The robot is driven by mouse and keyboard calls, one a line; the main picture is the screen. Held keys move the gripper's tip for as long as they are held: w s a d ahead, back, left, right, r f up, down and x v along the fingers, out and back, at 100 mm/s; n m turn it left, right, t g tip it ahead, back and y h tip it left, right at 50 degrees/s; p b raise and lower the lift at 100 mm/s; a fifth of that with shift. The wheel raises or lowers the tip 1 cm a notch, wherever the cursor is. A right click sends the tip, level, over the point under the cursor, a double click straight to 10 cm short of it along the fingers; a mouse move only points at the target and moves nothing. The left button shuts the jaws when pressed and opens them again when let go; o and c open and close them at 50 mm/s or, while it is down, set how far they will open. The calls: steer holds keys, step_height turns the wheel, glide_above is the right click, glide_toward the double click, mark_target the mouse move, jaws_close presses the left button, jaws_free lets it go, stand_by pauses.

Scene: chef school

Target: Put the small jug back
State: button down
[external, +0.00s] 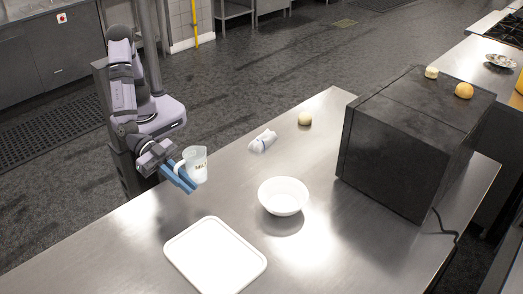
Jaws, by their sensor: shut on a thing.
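The small jug (199,168) is a clear or whitish measuring jug with dark printing on its side. It is upright, in the left-middle of the external view, and looks held above the steel counter. My gripper (180,174), with blue fingers, is shut on the jug at its left side, by the handle. The exact contact is too small to make out.
A white tray (172,246) lies on the steel counter (130,240) in front. A white bowl (283,205), a crumpled whitish item (262,141) and a pale round item (305,118) are to the right. A big dark box (385,155) stands at the right.

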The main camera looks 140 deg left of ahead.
steer(key=shift+f+b, duration=0.35)
steer(key=shift+f, duration=3.9)
steer(key=shift+f, duration=0.1)
steer(key=c, duration=1.8)
jaws_free()
steer(key=shift+c, duration=0.2)
steer(key=shift+r, duration=0.2)
steer(key=v, duration=1.2)
steer(key=shift+w, duration=0.1)
